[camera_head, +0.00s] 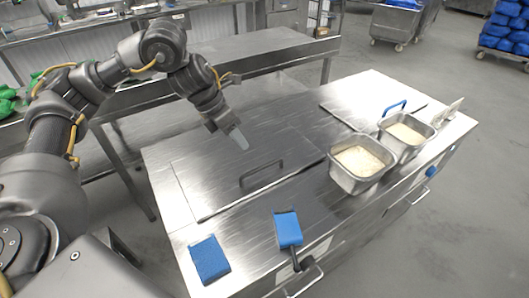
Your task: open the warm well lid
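A flat steel lid (215,172) with a dark bar handle (261,174) lies shut on the left part of the steel counter. A second flat panel or lid (360,95) with a blue handle (394,107) lies at the right part. I cannot tell by marking which one is the warm well lid. My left gripper (239,138) hangs above the left lid, behind the dark handle and apart from it. Its grey fingertip points down, and I cannot make out a gap between fingers. My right gripper is not in view.
Two steel pans of pale rice, a nearer one (337,171) and a farther one (386,138), stand on the counter's right. A blue tool (287,229) and a blue pad (208,259) lie at the front edge. A steel table (265,60) stands behind.

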